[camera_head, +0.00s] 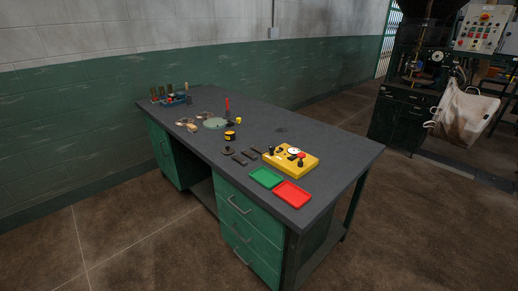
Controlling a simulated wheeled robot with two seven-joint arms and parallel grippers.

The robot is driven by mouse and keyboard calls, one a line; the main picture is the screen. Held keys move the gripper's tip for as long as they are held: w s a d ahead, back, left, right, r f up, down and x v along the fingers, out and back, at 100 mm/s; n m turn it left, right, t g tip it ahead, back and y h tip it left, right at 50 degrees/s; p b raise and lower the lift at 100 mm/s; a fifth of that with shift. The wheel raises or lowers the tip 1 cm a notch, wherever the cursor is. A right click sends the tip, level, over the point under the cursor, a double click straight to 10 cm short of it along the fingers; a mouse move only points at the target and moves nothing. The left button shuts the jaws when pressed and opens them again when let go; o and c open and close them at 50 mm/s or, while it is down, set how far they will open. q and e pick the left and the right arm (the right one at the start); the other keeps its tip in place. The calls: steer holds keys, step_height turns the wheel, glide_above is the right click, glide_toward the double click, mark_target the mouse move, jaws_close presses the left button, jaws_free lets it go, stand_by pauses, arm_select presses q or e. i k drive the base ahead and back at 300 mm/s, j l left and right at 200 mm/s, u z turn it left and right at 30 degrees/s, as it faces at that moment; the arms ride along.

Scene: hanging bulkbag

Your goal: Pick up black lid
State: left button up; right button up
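A small flat dark disc (281,130), which may be the black lid, lies on the grey top of the workbench (320,145), near its back edge. It is too small to tell for sure. A small yellow and black round container (230,136) stands near the middle of the bench top; its dark top could also be a lid. Neither of my grippers shows in the head view.
On the bench are a yellow box with knobs (291,160), a green tray (266,177), a red tray (293,193), dark blocks (247,155), a pale green disc (215,124) and a tool rack (175,99). A bulk bag (464,113) hangs at right by a machine.

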mark_target(228, 151)
steer(key=i+j+z, duration=0.1)
steer(key=z, duration=0.3)
steer(key=j+z, duration=0.3)
steer(key=z, duration=0.15)
steer(key=j+z, duration=0.2)
steer(key=z, duration=0.2)
steer(key=j+z, duration=0.25)
steer(key=z, duration=0.2)
steer(key=j+z, duration=0.25)
steer(key=z, duration=0.15)
steer(key=j+z, duration=0.2)
steer(key=z, duration=0.25)
steer(key=k, duration=0.05)
